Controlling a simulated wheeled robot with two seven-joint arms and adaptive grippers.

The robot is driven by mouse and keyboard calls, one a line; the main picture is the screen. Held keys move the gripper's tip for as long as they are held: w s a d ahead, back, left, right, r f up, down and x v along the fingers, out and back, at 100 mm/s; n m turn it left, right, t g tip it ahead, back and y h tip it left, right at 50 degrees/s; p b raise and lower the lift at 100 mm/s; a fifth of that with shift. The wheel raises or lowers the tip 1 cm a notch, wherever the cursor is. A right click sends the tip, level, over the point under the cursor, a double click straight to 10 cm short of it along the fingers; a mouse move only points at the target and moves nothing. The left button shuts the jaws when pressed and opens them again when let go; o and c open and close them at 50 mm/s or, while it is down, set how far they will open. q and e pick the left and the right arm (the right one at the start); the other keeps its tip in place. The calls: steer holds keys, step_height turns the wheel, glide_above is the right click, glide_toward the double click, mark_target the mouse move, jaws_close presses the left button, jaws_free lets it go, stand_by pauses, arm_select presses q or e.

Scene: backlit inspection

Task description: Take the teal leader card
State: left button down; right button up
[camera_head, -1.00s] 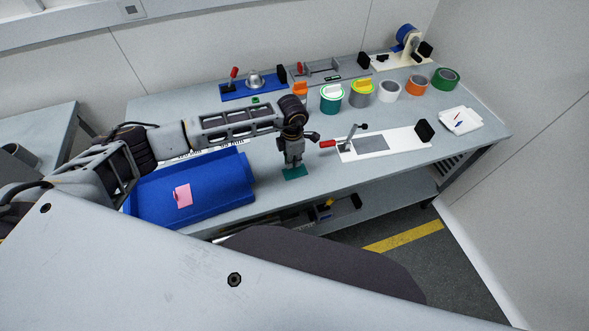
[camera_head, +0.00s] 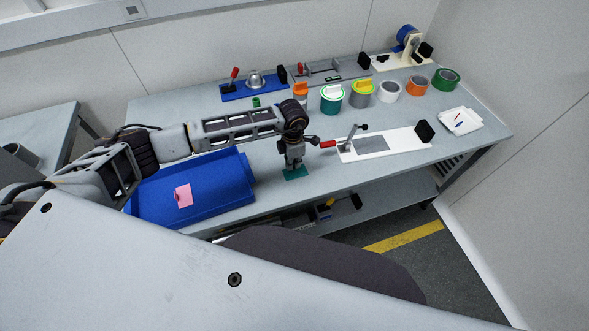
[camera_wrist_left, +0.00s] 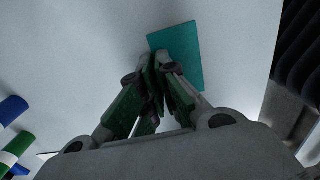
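The teal leader card (camera_head: 295,172) lies on the grey workbench near its front edge, right of the blue tray. In the left wrist view the card (camera_wrist_left: 186,52) shows as a flat teal rectangle beyond my fingertips. My left gripper (camera_head: 293,165) points down over the card. In the left wrist view its fingers (camera_wrist_left: 160,66) are drawn close together at the card's lower left part, and seem shut on it. The fingers hide the exact contact. The card looks still down at bench level. My right gripper is not in view.
A blue tray (camera_head: 215,210) with a pink card (camera_head: 184,194) stands left. A white plate with a clamp (camera_head: 405,141) is close on the right. Several tubs and tape rolls, including a green roll (camera_head: 446,79), line the back. A white dish (camera_head: 447,126) stands far right.

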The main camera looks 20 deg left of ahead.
arm_select(q)
step_height(320, 180, up, 10)
steer(key=b, duration=0.1)
stand_by(0.7)
